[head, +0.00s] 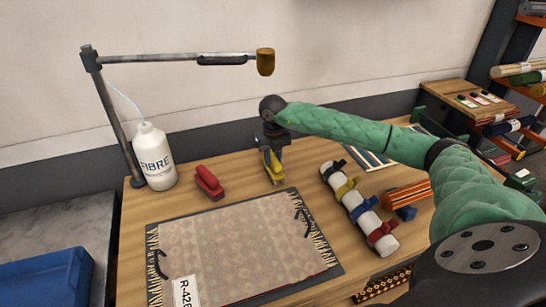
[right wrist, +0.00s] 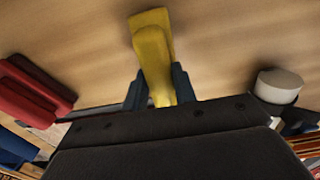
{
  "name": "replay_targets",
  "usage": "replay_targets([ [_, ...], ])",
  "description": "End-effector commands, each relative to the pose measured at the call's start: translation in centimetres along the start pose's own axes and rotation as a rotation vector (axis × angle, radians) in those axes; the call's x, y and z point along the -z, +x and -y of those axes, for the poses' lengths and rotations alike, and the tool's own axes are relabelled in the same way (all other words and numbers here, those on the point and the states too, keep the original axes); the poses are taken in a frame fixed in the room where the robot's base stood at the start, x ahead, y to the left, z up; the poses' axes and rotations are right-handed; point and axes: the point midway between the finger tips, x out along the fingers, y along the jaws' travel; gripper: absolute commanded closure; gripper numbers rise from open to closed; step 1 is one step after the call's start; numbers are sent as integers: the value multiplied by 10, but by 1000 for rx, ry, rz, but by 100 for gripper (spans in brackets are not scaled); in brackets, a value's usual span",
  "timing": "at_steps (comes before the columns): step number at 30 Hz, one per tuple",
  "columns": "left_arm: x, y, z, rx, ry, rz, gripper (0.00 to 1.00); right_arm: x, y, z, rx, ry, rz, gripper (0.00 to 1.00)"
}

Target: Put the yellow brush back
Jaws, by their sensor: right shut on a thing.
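The yellow brush (head: 276,174) is at the back of the wooden table, right of the red brush (head: 209,182). My right gripper (head: 272,152) is above it and shut on it. In the right wrist view the yellow brush (right wrist: 154,55) sits between the two fingers of my right gripper (right wrist: 160,90) and stretches out beyond them over bare wood. I cannot tell whether it touches the table. The red brush also shows at the left of the right wrist view (right wrist: 35,92). My left gripper is not in view.
A rug (head: 240,250) on a dark mat fills the front of the table. A white FIBRE bottle (head: 154,158) and a lamp-like arm (head: 112,110) stand at the left. A white roll with coloured straps (head: 352,197) and an orange bundle (head: 405,195) lie right.

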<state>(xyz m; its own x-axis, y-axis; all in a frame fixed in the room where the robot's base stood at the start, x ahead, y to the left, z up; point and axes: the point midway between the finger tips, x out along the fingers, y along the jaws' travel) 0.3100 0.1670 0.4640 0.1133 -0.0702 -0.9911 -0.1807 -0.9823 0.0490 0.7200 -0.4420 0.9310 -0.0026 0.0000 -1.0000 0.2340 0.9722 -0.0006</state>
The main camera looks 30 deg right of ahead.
Motion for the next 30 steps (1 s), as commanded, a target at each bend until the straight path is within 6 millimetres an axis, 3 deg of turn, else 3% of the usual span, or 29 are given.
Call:
replay_targets([
  [14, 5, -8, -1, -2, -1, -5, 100, 0, 2, 0, 0, 0, 0, 98],
  [15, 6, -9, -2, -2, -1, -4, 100, 0, 2, 0, 0, 0, 0, 65],
  [17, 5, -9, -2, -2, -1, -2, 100, 0, 2, 0, 0, 0, 0, 53],
  [30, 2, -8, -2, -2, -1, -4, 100, 0, 0, 0, 0, 0, 0, 51],
])
